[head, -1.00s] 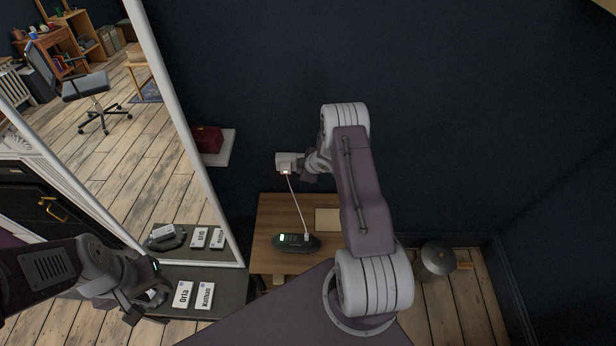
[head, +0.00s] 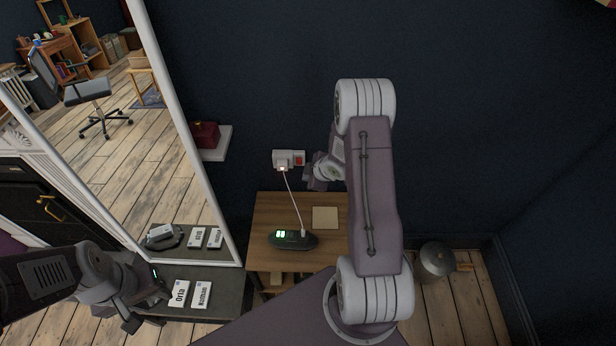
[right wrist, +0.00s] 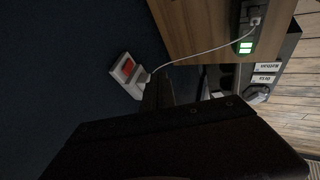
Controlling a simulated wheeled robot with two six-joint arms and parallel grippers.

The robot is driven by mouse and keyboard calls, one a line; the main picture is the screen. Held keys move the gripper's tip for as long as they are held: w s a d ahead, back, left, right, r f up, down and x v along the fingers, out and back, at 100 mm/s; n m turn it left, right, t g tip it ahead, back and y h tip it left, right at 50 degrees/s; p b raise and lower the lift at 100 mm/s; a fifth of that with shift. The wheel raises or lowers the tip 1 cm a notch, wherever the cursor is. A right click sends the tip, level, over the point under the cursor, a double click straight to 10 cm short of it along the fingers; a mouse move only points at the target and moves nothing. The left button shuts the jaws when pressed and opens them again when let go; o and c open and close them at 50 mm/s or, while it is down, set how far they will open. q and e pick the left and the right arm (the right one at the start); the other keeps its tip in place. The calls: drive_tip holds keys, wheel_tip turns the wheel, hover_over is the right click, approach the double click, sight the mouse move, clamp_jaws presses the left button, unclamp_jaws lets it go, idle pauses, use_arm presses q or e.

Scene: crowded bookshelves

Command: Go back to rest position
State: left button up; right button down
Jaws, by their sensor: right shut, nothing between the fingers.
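My right gripper (head: 316,178) is shut and empty in front of the dark wall, just right of and below the white wall socket (head: 281,158). The socket has a red switch and a white plug in it; it also shows in the right wrist view (right wrist: 122,88). A white cable runs from the plug down to a black charging device (head: 292,240) with green lit digits on the wooden table. My left gripper (head: 138,303) hangs at the lower left by the dark bench; its fingers are too dark and small to tell their opening.
A tan pad (head: 325,217) lies on the wooden table (head: 270,215). Two name cards (head: 202,294) lie on the dark bench (head: 235,290). A large mirror stands left, a small shelf (head: 216,143) with a red box beside it. A metal pot (head: 436,260) is on the floor at right.

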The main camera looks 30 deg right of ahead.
drive_tip(key=w+a+r+n+t, duration=0.2)
drive_tip(key=w+a+r, duration=0.3)
drive_tip(key=a+r, duration=0.3)
drive_tip(key=s+a+r+m+b, duration=0.1)
drive_tip(key=s+a+r+m, duration=0.1)
drive_tip(key=s+a+r, duration=0.35)
drive_tip(key=s+f+m+g, duration=0.2)
drive_tip(key=s+m+g, duration=0.5)
drive_tip(key=s, duration=1.2)
drive_tip(key=m, duration=0.4)
drive_tip(key=shift+s+a+f+g+h, duration=0.15)
drive_tip(key=shift+a+f+g+h, duration=0.15)
drive_tip(key=shift+a+f+g, duration=0.1)
drive_tip(key=shift+s+d, duration=0.1)
